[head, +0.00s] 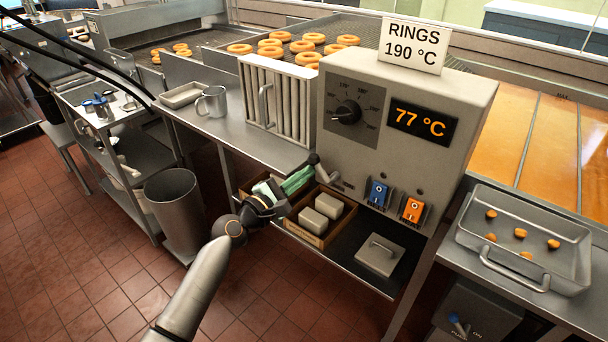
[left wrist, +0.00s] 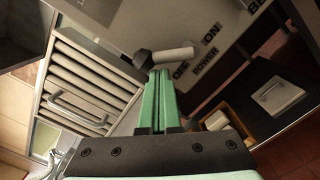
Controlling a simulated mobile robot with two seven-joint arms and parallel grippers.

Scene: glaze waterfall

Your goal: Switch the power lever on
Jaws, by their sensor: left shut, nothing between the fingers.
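The power lever (head: 321,172) is at the lower left corner of the grey control box (head: 365,155), partly hidden by my left gripper in the head view. In the left wrist view the lever (left wrist: 175,55) shows a dark knob-like end and a pale grey bar, beside the printed words OFF, ON and POWER. My left gripper (head: 306,176) has green fingers, shut with nothing between them. Its fingertips (left wrist: 160,76) are at or just below the lever; I cannot tell whether they touch. My right gripper is not in view.
The box carries a dial (head: 347,113), a 77 °C display (head: 422,124), a blue switch (head: 378,193) and an orange switch (head: 412,209). A ribbed panel (head: 283,108) stands left of it. Below are an open cardboard box (head: 318,240) and a dark shelf (head: 345,250).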

